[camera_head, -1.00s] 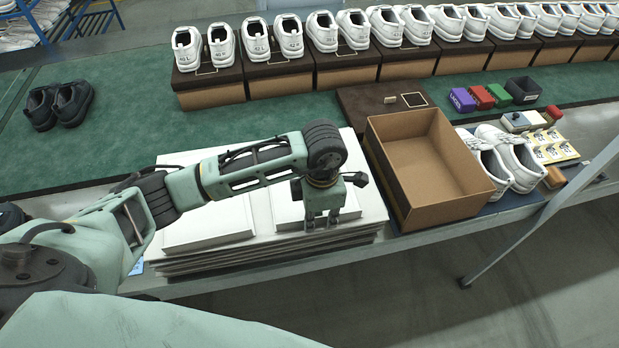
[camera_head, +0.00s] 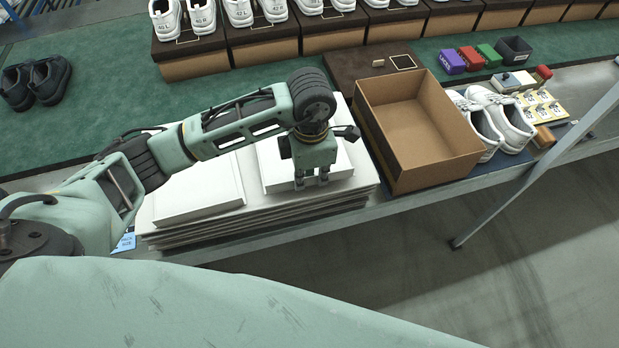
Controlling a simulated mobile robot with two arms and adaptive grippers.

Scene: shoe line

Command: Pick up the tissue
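Two flat white stacks that look like the tissue lie side by side on a pile of larger white sheets (camera_head: 250,219): a left stack (camera_head: 198,188) and a right stack (camera_head: 270,160). My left gripper (camera_head: 312,183) points down over the front part of the right stack. Its two fingers are apart with a gap between them, and nothing shows between them. The fingertips are at or just above the top sheet; I cannot tell if they touch. My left arm hides part of both stacks. My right gripper is out of view.
An open, empty brown box (camera_head: 410,125) stands right beside the sheets. White shoes (camera_head: 495,118) and a yellow card of small parts (camera_head: 540,108) lie further right. Shoe boxes (camera_head: 265,55) line the back. Dark shoes (camera_head: 38,84) sit on the green mat (camera_head: 100,135) at left.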

